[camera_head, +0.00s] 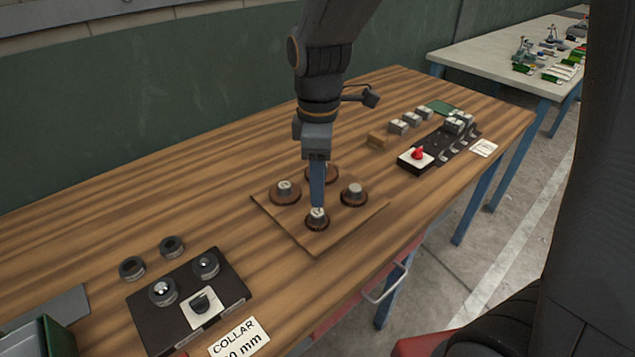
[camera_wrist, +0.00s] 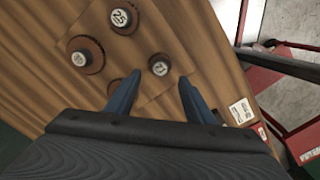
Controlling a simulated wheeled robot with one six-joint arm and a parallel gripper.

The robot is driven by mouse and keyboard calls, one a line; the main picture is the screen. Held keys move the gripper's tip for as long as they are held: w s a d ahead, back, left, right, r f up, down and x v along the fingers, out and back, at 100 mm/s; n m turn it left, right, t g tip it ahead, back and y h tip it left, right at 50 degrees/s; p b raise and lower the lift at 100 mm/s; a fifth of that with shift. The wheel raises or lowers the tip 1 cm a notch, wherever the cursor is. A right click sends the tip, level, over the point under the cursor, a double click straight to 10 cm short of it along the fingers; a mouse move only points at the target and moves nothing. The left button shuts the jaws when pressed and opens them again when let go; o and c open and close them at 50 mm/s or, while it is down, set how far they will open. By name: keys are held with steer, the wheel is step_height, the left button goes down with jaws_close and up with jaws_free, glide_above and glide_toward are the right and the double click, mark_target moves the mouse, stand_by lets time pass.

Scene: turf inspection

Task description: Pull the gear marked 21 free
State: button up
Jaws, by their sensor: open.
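A small dark gear with a pale round label (camera_wrist: 160,66) shows in the wrist view ahead of and between my fingertips; its blurred label seems to read 21. The head view shows a gear (camera_head: 316,222) at the board's near corner, right below my gripper (camera_head: 317,204). My gripper (camera_wrist: 159,79) is open, its two blue fingers apart. I cannot tell whether the fingertips are beside the gear or still above it. The gears sit on a square wooden board (camera_head: 343,226).
Other gears stand close by: one on the left (camera_head: 285,191), one on the right (camera_head: 354,195), and one at the back (camera_head: 322,173), partly hidden by my arm. A black collar fixture (camera_head: 232,283) lies front left. A panel with a red button (camera_head: 418,154) stands to the right.

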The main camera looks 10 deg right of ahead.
mark_target(318, 212)
steer(key=shift+a+f+p, duration=0.1)
steer(key=shift+f+p, duration=0.4)
steer(key=shift+f, duration=3.3)
steer(key=shift+c, duration=0.3)
steer(key=c, duration=1.1)
